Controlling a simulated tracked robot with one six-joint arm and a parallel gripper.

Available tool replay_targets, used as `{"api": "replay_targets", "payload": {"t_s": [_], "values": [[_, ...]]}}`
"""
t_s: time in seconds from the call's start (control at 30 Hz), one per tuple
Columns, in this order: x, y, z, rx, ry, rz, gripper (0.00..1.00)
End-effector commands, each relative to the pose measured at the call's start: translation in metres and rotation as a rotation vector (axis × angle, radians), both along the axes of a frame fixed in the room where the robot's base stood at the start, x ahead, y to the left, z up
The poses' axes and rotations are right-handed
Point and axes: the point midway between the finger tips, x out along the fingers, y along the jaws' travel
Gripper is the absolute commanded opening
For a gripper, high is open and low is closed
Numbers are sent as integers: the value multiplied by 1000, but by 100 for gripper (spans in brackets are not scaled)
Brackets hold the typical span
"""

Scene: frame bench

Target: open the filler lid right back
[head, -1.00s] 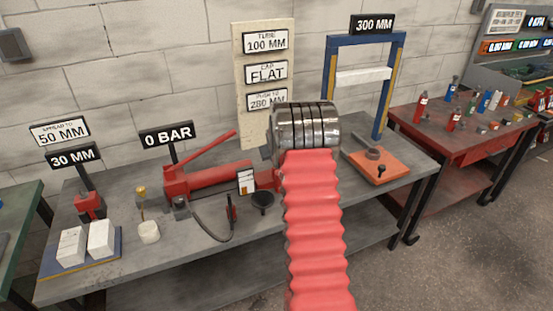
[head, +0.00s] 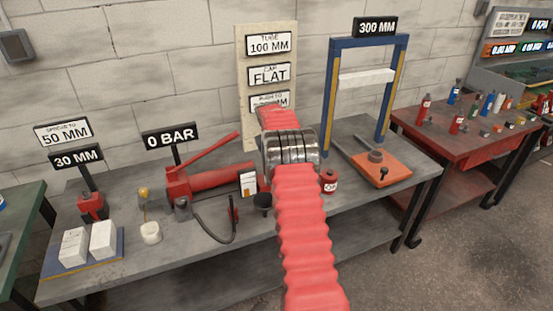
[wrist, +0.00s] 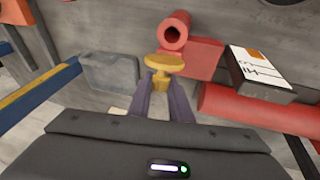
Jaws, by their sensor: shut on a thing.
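In the wrist view, my gripper (wrist: 161,86) is shut on a yellow knob-like piece (wrist: 165,64), probably the filler lid. Its two dark fingers close around the lower part, and the flat round top stands just beyond the tips. An upright-looking open red tube (wrist: 174,32) and a red block sit right behind it. A red cylinder (wrist: 262,112) lies to the right; in the head view this looks like the red pump body (head: 218,178). In the head view my arm hides the gripper and the yellow piece. I cannot tell how far the lid is tilted.
A grey block (wrist: 110,72) and a blue-and-yellow frame bar (wrist: 45,92) are at left.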

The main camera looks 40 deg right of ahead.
Motion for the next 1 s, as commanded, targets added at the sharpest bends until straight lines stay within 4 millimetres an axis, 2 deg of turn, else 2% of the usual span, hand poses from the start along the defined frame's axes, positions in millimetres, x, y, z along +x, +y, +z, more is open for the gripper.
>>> {"api": "replay_targets", "payload": {"t_s": [0.1, 0.83, 0.87, 1.0], "values": [[5, 0, 1, 6, 21, 1, 0], [5, 1, 3, 20, 66, 1, 0], [5, 1, 3, 20, 66, 1, 20], [4, 1, 2, 21, 68, 0, 29]]}}
